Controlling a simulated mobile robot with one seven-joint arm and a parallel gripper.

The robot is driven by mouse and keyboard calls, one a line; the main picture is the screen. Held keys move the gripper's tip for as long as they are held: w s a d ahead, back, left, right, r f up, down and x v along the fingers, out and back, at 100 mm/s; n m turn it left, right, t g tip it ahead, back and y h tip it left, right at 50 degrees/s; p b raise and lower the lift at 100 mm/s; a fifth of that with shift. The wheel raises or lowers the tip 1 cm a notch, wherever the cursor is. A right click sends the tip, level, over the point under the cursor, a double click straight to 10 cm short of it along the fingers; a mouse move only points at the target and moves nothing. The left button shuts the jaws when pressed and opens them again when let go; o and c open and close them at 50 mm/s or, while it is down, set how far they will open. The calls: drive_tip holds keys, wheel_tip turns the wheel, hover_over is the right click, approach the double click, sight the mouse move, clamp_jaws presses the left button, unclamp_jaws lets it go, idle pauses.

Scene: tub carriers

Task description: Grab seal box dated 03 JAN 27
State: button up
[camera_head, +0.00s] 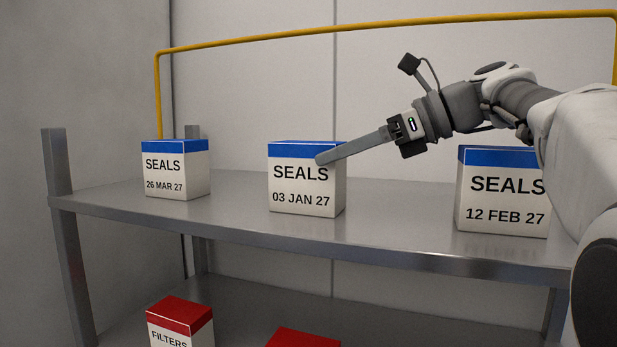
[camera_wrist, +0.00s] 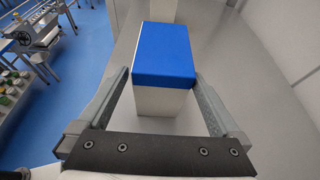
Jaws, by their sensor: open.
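The white seal box with a blue top, dated 03 JAN 27 (camera_head: 307,190), stands upright mid-shelf in the head view. My gripper (camera_head: 322,158) reaches in from the right, and its visible finger crosses the box's upper right front. In the wrist view, my gripper (camera_wrist: 162,78) is open, with one finger on each side of the near part of this blue-topped box (camera_wrist: 165,54). I cannot tell whether either finger touches it. The 26 MAR 27 seal box (camera_head: 175,174) stands to the left and the 12 FEB 27 seal box (camera_head: 500,200) to the right, partly behind my arm.
All three seal boxes stand apart on the grey metal shelf (camera_head: 240,225). A lower shelf holds a red-topped filters box (camera_head: 180,318) and another red top (camera_head: 303,339). A yellow rail (camera_head: 380,23) runs above. Shelf posts (camera_head: 56,160) stand at the left end.

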sight(308, 176)
drive_tip(key=x, duration=0.5)
drive_tip(key=shift+d+f, duration=0.1)
drive_tip(key=shift+f, duration=0.2)
drive_tip(key=c, duration=1.4)
drive_tip(key=shift+r, duration=0.1)
drive_tip(key=shift+c, duration=0.2)
